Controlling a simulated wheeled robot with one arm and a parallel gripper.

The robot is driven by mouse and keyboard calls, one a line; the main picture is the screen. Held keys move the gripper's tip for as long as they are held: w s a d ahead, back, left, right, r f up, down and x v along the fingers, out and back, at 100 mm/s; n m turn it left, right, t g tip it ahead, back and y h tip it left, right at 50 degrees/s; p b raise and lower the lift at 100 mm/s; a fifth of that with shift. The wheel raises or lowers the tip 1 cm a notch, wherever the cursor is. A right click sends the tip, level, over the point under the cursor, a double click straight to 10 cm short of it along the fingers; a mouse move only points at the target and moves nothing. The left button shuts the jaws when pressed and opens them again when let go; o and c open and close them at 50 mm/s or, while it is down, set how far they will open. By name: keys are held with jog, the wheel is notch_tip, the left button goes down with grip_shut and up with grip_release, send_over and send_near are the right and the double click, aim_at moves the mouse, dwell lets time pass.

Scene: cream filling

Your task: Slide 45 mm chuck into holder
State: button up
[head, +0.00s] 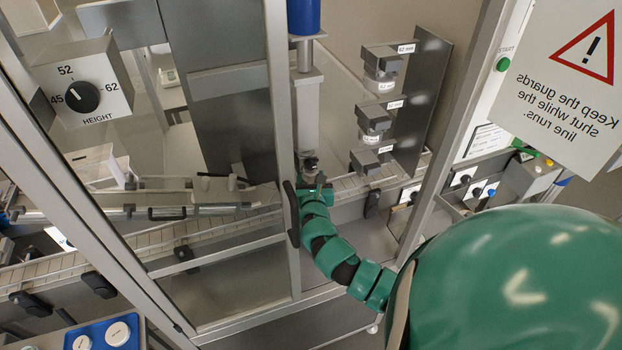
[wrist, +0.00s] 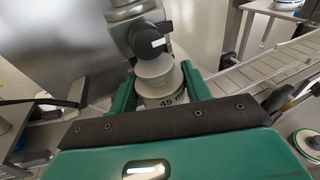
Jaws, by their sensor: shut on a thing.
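The 45 mm chuck (wrist: 162,92) is a pale grey stepped cylinder with a "45 mm" label. In the wrist view it sits between the two green fingers of my gripper (wrist: 158,88), which is shut on it. The holder (wrist: 146,34), a grey metal part with a dark round piece and a white tag, is just above and behind the chuck. I cannot tell whether they touch.
A rack (head: 425,95) at the right has several labelled shelves; chucks hang at the upper two. The conveyor (head: 345,187) runs behind my gripper. A guard frame post (head: 280,130) stands close left of it. A height dial (head: 82,97) marked 45, 52, 62 is at upper left.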

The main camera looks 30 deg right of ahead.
jog(key=shift+w+d, duration=0.25)
jog(key=shift+w, duration=0.65)
jog(key=shift+w+d, duration=0.2)
jog(key=shift+w, duration=0.65)
dwell(0.5)
